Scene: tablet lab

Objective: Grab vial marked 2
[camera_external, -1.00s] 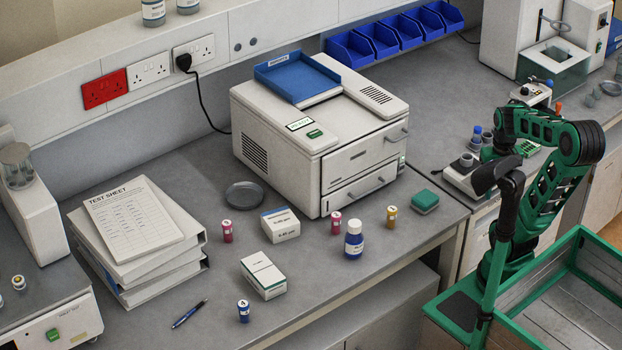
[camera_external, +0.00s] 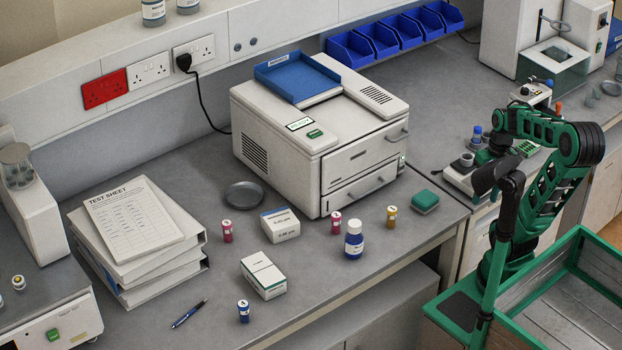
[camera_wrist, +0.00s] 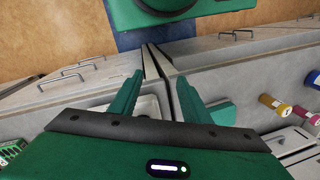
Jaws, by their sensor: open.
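Several small capped vials stand upright on the bench: a yellow vial (camera_external: 391,216), a pink-red vial (camera_external: 336,223), another red vial (camera_external: 227,231) and a blue vial (camera_external: 244,311). Their label marks are too small to read, so I cannot tell which is marked 2. In the wrist view the yellow vial (camera_wrist: 274,102) and a red one (camera_wrist: 303,112) lie to the right of the fingers. My gripper (camera_wrist: 160,98) is open and empty, well apart from the vials. In the external view its fingers are mostly hidden by my arm, over the right-hand bench.
A blue-labelled bottle (camera_external: 354,240) stands between the pink-red and yellow vials, below the printer (camera_external: 300,160). Two small boxes (camera_external: 264,277) (camera_external: 281,225), a green pad (camera_external: 425,201), a dark dish (camera_external: 244,195) and a pen (camera_external: 189,314) lie around. Binders (camera_external: 150,270) fill the left.

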